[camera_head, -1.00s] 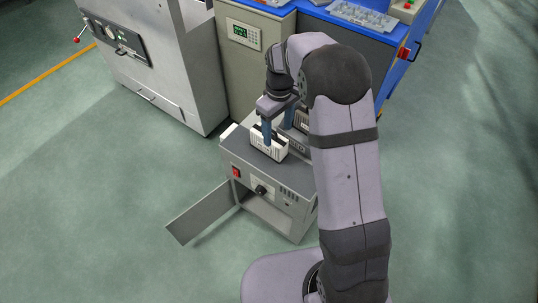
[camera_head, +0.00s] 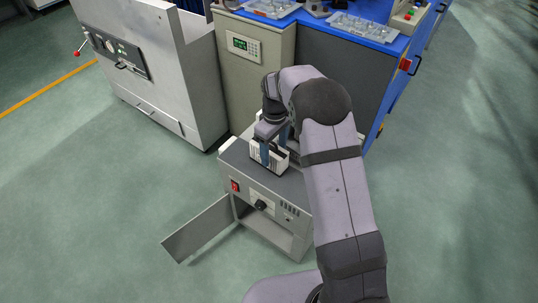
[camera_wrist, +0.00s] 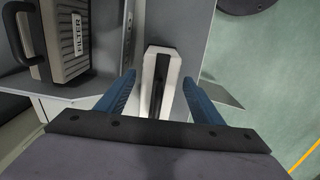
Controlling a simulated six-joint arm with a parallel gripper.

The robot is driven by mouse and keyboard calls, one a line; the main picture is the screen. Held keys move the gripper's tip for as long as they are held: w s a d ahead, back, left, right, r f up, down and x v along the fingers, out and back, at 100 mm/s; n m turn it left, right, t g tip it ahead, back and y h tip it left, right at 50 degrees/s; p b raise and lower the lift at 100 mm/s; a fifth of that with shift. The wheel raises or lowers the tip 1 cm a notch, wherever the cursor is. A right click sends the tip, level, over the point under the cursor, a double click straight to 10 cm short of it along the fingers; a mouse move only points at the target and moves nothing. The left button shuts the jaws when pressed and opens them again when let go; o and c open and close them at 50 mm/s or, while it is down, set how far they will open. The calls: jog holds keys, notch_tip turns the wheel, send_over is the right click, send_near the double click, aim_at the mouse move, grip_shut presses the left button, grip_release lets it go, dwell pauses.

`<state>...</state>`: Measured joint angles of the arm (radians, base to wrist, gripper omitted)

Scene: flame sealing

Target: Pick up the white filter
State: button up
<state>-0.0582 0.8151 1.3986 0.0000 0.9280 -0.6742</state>
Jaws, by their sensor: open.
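The white filter (camera_head: 256,157), a box with a black handle on top, stands on the grey cabinet (camera_head: 238,153). In the wrist view the white filter (camera_wrist: 148,72) shows end-on, with its dark handle running along the middle. My gripper (camera_wrist: 158,80) is open, with one blue finger on each side of the white filter. In the head view my gripper (camera_head: 275,146) is down at the filter, and part of the filter is hidden behind the near finger. I cannot tell whether the fingers touch it.
A second, greyish box marked FILTER (camera_wrist: 70,45) with a black handle stands to the left in the wrist view. The cabinet's door (camera_head: 197,228) hangs open at the front. A large grey machine (camera_head: 165,80) and a blue-topped bench (camera_head: 335,42) stand behind.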

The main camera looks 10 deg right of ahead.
notch_tip(320, 180, down, 5)
jog(key=shift+r+b, duration=0.1)
jog(key=shift+b, duration=0.35)
jog(key=c, duration=1.2)
